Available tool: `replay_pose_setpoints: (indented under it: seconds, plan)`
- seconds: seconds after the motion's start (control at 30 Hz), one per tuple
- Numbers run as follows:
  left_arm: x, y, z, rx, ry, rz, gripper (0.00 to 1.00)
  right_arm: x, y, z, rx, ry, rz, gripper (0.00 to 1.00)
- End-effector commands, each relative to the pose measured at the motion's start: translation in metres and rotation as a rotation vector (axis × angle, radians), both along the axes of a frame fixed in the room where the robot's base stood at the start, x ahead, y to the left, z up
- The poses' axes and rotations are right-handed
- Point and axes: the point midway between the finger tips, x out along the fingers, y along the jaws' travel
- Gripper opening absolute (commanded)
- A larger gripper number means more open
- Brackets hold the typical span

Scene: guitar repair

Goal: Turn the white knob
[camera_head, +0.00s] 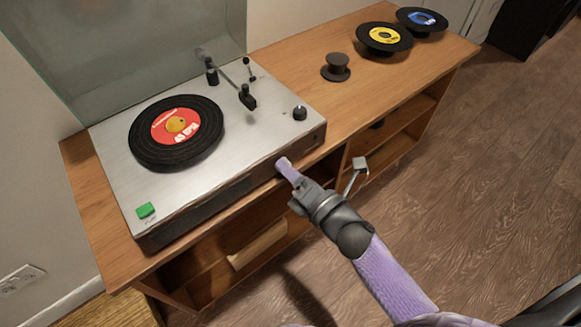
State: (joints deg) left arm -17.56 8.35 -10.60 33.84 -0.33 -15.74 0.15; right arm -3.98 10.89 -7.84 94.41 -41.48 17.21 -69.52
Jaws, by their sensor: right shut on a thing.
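A silver turntable (240,125) with a dark front side stands on the wooden cabinet. My right gripper (286,168) reaches to its front side near the right corner. It is shut, with its pale purple tip against that side. It seems to be shut on the white knob, but the fingers and hand hide that spot and no white knob shows plainly. A black knob (300,113) sits on the turntable's top near the right front corner, apart from my gripper. My left gripper is not in view.
A black record with a red label (176,127) lies on the platter. A clear lid (125,50) stands raised. A small black spool (336,68) and two reels (384,38) stand on the cabinet (300,65).

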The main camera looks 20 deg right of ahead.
Motion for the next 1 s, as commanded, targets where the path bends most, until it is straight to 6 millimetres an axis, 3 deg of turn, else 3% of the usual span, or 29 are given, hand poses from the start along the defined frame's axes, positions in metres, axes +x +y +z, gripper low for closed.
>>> replay_pose_setpoints:
  seconds: [0.4, 1.0]
  plan:
    - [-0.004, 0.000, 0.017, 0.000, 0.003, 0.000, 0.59, 0.000, 0.000, 0.002, 0.368, 0.133, -0.001, 0.00]
    - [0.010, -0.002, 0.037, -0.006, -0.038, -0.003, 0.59, 0.000, 0.001, 0.002, 0.904, 0.328, -0.001, 0.00]
